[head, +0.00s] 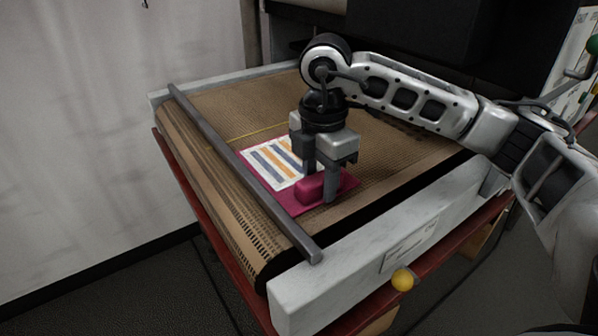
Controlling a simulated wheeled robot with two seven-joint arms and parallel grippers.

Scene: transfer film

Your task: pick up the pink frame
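The pink frame (289,202) lies flat on the brown mesh belt, with a white sheet striped in blue and orange (274,160) on it. A raised pink block (308,190) stands at its near right side. My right gripper (320,180) points down over this block. Its two fingers are apart, one behind the block and one at its front right. The rear fingertip is hidden by the block, so I cannot tell whether the fingers press on it. My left gripper is not in view.
A grey bar (240,168) crosses the belt just left of the frame. A pale side rail (375,258) with a yellow knob (402,279) below it bounds the near side. The belt (225,105) behind the frame is clear. A white wall stands left.

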